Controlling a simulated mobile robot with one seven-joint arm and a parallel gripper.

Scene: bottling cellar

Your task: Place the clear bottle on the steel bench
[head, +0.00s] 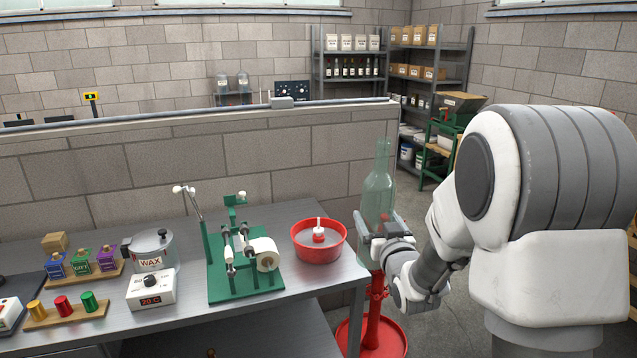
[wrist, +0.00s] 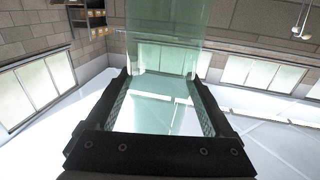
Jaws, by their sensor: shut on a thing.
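The clear bottle (head: 379,188), a pale green-tinted glass, stands upright in my gripper (head: 384,222) in the head view. My gripper is shut on its lower part, just beyond the right end of the steel bench (head: 333,270). In the wrist view the bottle (wrist: 165,70) fills the space between the two fingers (wrist: 163,105). A red stand with a round base (head: 370,335) is below the bottle; I cannot tell whether the bottle's bottom touches it.
On the bench a red bowl (head: 341,245) stands near the right end, beside a green labelling device (head: 240,290). A wax pot (head: 153,250), a white control box (head: 151,291) and wooden racks (head: 68,312) are to the left. The bench's front right is bare.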

